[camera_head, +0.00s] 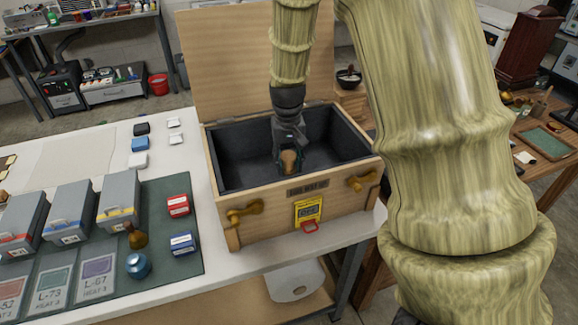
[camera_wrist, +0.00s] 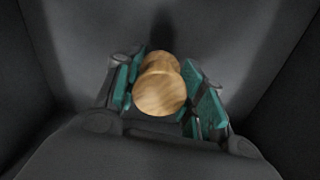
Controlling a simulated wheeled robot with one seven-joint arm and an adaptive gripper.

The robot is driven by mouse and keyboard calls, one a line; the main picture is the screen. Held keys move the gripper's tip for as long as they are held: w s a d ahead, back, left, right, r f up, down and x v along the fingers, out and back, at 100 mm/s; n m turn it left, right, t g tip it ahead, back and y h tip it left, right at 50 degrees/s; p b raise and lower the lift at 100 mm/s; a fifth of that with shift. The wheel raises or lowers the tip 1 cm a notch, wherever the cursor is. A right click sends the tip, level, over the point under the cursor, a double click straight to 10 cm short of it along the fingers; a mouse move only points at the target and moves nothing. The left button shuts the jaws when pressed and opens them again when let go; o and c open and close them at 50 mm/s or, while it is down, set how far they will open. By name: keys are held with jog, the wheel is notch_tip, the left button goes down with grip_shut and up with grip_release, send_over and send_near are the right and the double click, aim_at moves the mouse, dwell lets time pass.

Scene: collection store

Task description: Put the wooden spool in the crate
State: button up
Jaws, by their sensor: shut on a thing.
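The wooden spool (camera_wrist: 160,92) is light brown with round ends. My gripper (camera_head: 289,158) is shut on it, with the teal finger pads on either side of it in the wrist view (camera_wrist: 160,95). The spool also shows in the head view (camera_head: 289,160), below the fingers. The crate (camera_head: 262,217) is a light wooden box with a dark lining, its lid raised at the back. The gripper and spool are inside the crate's opening. I cannot tell whether the spool touches the crate floor.
A red-handled yellow device (camera_head: 308,210) is on the crate's front, between brass-coloured latches. Grey boxes (camera_head: 119,203), a blue jar (camera_head: 138,265) and a brown bottle (camera_head: 136,236) stand on the green mat (camera_head: 188,270) to the left. My arm covers much of the right side.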

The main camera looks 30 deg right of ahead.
aim_at(288, 168)
jog(key=f, duration=0.3)
jog(key=shift+w, duration=0.35)
jog(key=shift+s+r, duration=0.1)
jog(key=shift+s, duration=0.15)
jog(key=shift+w, duration=0.1)
jog(key=o, duration=1)
jog(key=shift+f, duration=0.2)
jog(key=shift+r, duration=0.2)
jog(key=shift+r+b, duration=1.2)
jog(key=shift+r, duration=4.75)
